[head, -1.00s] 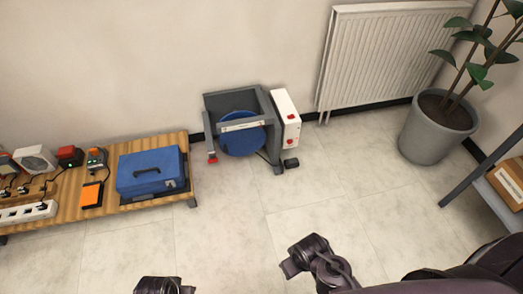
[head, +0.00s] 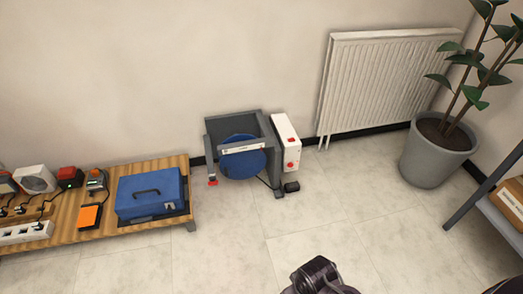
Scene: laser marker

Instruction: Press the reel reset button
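A grey reel frame holding a blue reel (head: 240,160) stands on the floor against the wall, in the middle of the head view. A white control box (head: 285,143) is on its right side. The box carries a red switch (head: 291,140) near the top and a round red button (head: 291,165) lower down. No label on the button can be read. Part of my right arm shows at the bottom edge, well short of the reel. Its fingertips cannot be made out. My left gripper is out of view.
A low wooden platform (head: 95,224) on the left carries a blue toolbox (head: 152,193), chargers and a power strip (head: 25,232). A radiator (head: 385,85), a potted plant (head: 437,155) and a shelf (head: 487,205) stand at the right. The floor (head: 250,245) before the reel is clear.

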